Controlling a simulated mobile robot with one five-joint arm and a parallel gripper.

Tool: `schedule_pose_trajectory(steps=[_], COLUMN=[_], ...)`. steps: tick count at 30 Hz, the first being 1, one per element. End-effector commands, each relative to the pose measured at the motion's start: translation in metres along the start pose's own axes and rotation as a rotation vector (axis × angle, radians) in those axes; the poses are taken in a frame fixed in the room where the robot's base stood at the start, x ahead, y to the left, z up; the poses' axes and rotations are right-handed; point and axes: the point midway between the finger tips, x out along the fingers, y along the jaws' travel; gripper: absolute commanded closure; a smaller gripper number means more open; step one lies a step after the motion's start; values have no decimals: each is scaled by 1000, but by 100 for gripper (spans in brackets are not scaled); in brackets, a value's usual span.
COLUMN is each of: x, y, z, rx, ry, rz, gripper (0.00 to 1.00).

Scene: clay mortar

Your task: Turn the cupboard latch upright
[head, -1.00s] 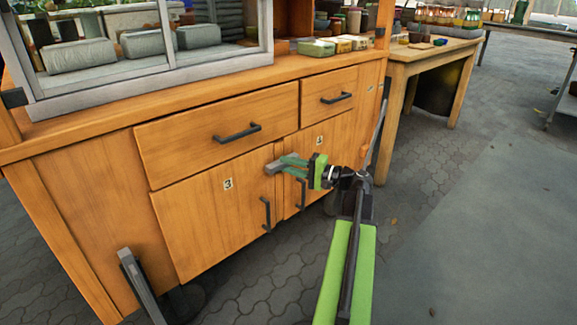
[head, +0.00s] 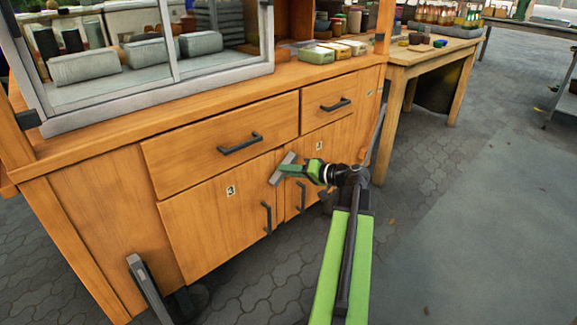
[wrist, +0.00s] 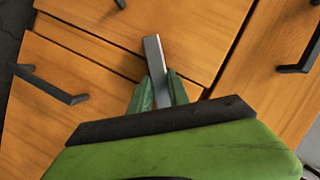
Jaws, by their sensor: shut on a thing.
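The cupboard latch is a short grey bar (head: 277,178) at the top of the seam between the two lower doors. In the head view it stands at a slant, its upper end leaning right. My gripper (head: 287,170) is shut on it, coming from the right. In the wrist view the latch (wrist: 154,55) runs up between my green fingers (wrist: 162,90), which lie on both its sides. The part of the latch deeper between the fingers is hidden.
The left door (head: 210,225) and right door (head: 325,150) look closed, with dark handles (head: 268,217) below the latch. A drawer (head: 200,140) with a dark handle (head: 240,143) is above. A wooden table (head: 425,60) stands right; the paved floor there is clear.

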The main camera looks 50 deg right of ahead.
Motion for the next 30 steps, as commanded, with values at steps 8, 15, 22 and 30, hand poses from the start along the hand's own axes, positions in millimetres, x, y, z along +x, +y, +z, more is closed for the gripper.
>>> schedule_pose_trajectory(steps=[8, 15, 22, 30], x=[-1, -1, 0, 0], y=[-4, -5, -4, -4], z=[1, 2, 3, 4], rx=[-242, -451, -629, -778], ry=[-2, -2, -2, -3], rz=[101, 188, 261, 323], gripper=[100, 100, 100, 100])
